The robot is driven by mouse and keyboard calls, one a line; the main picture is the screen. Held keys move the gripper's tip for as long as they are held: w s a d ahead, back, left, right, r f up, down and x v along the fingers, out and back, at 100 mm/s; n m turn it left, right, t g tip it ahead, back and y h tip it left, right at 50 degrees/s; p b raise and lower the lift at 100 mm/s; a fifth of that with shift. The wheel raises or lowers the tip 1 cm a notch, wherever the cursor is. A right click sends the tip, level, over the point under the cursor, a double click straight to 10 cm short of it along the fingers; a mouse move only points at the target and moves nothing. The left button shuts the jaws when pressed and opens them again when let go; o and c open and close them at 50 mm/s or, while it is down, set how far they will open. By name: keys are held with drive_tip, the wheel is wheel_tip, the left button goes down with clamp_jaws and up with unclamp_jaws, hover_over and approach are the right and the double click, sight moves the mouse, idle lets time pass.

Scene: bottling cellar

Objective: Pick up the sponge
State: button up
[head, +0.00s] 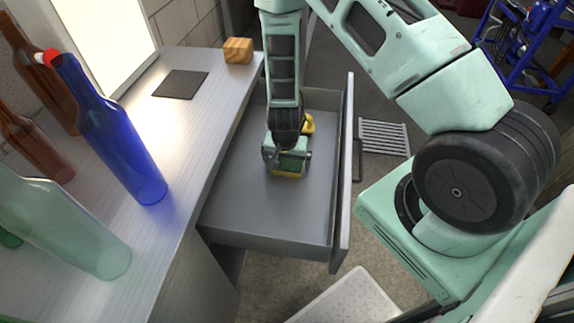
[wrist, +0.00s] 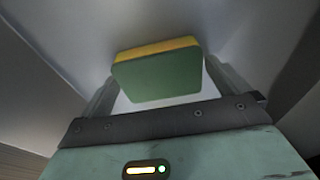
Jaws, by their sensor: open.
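The sponge (wrist: 158,80), green on one broad face with a yellow layer, is between the two fingers of my gripper (wrist: 160,90) in the wrist view. The fingers are open on either side of it; I cannot tell if either touches it. In the head view my gripper (head: 287,163) points down into an open grey drawer (head: 252,215). A yellow strip of the sponge (head: 288,176) shows just below it; the rest is mostly hidden by the gripper.
A yellow object (head: 308,124), partly hidden by my arm, lies farther back in the drawer. On the counter to the left stand a blue bottle (head: 120,135), a pale green bottle (head: 65,232) and brown bottles. A wooden block (head: 238,51) and dark mat (head: 181,84) lie farther back.

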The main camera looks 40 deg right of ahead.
sight(287, 162)
drive_tip(key=shift+f, duration=0.2)
drive_tip(key=c, duration=0.9)
drive_tip(key=shift+o, duration=0.2)
wheel_tip(287, 162, up, 10)
drive_tip(key=p, duration=0.1)
drive_tip(key=shift+o, duration=0.7)
drive_tip(key=shift+r, duration=0.15)
